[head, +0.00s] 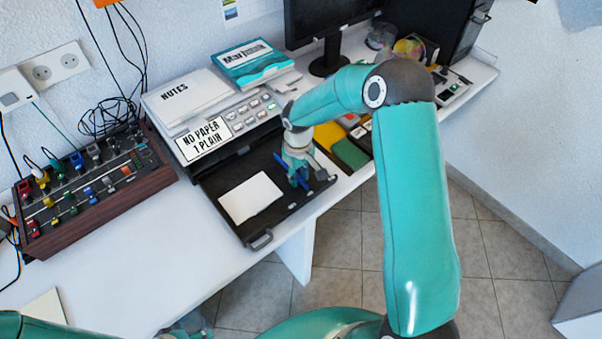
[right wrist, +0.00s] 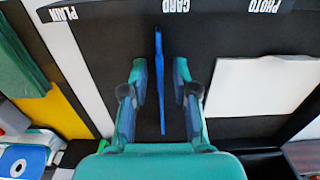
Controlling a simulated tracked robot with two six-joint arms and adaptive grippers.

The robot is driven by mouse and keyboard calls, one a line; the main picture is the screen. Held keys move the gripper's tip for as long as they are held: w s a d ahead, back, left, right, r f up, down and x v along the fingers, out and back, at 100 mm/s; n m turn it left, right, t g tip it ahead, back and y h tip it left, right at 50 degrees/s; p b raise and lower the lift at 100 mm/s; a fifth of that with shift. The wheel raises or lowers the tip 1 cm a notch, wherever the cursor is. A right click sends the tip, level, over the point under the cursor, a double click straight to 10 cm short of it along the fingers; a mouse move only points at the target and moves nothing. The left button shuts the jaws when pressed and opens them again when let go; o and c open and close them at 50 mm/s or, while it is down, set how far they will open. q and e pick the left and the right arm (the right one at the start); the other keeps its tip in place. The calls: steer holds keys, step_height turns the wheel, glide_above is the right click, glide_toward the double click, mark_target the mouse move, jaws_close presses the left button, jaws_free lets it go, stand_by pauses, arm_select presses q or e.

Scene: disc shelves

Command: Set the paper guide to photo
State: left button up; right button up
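The paper guide is a thin blue upright plate (right wrist: 158,80) in the printer's pulled-out black tray (head: 222,184). In the right wrist view its far end lies just left of the CARD label (right wrist: 175,6), between PLAIN (right wrist: 64,14) and CARD; the PHOTO label (right wrist: 263,6) is further right. My right gripper (right wrist: 161,88) is open around the guide, one finger on each side with gaps showing. In the head view, my right gripper (head: 297,177) reaches down into the tray and partly hides the guide (head: 306,181). A teal part of mine at the bottom edge may be the left gripper (head: 187,326).
A white paper sheet (head: 250,197) lies in the tray, on the PHOTO side of the guide. The printer display (head: 204,139) reads "NO PAPER 1 PLAIN". A mixer with coloured knobs (head: 92,190) stands left. Yellow and green items (head: 350,153) lie right of the tray.

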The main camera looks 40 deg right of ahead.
mark_target(289, 188)
jaws_close()
steer(key=a+b, duration=0.2)
steer(key=a, duration=0.1)
steer(key=shift+s+a, duration=0.1)
steer(key=shift+a, duration=0.2)
steer(key=shift+o, duration=1.1)
jaws_free()
steer(key=shift+r, duration=0.1)
